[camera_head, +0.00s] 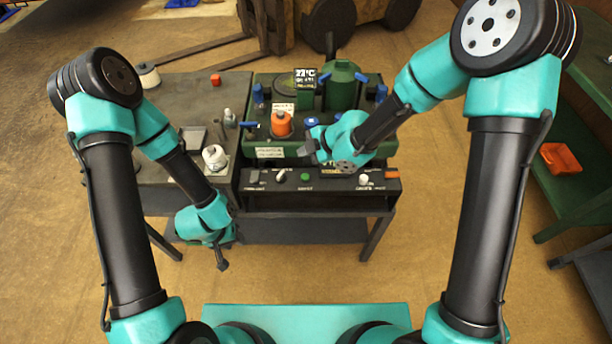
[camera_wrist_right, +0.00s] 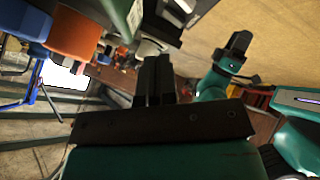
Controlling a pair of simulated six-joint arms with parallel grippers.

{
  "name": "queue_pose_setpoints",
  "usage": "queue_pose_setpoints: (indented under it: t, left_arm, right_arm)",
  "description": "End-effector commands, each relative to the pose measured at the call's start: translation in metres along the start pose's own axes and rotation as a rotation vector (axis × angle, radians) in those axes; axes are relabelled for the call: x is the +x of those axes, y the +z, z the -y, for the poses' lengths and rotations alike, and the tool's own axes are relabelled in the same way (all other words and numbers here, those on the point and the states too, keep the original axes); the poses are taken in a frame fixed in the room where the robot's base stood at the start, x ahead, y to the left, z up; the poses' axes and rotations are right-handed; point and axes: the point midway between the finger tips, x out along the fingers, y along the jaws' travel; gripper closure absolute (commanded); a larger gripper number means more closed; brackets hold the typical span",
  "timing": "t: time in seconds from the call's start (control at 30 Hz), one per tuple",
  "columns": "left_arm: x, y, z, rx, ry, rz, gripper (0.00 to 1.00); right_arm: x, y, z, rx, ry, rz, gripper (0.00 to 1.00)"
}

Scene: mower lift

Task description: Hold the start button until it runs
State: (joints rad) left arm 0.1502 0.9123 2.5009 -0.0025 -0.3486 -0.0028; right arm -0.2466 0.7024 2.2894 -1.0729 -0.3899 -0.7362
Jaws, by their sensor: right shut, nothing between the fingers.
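A black control panel (camera_head: 325,187) runs along the front of the green machine (camera_head: 262,135). A small green button (camera_head: 305,177) sits near its middle, above a label too small to read; it looks like the start button. My right gripper (camera_head: 307,149) is shut and empty above and behind that button, apart from it, right of the orange knob. Its closed fingers also show in the right wrist view (camera_wrist_right: 154,78). My left gripper (camera_head: 222,262) hangs low in front of the left table, away from the panel. Its jaws are too small to judge.
An orange knob (camera_head: 281,123) and several blue levers stand on the machine. The panel also holds a white knob (camera_head: 364,179) and switches.

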Motion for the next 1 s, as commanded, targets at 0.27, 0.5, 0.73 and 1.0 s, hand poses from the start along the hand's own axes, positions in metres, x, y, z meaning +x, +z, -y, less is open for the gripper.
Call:
queue_pose_setpoints:
  t: [0.27,0.5,0.73,1.0]
  left_arm:
    - [0.000,0.000,0.000,0.000,0.000,0.000,0.61]
    - [0.000,0.000,0.000,0.000,0.000,0.000,0.61]
    - [0.000,0.000,0.000,0.000,0.000,0.000,0.61]
    - [0.000,0.000,0.000,0.000,0.000,0.000,0.61]
  right_arm:
    - [0.003,0.003,0.003,0.004,-0.001,0.000,1.00]
    - [0.018,0.013,0.013,0.005,-0.002,0.000,1.00]
    - [0.036,0.027,0.026,0.005,-0.002,0.000,1.00]
    - [0.055,0.041,0.041,0.004,-0.002,0.001,1.00]
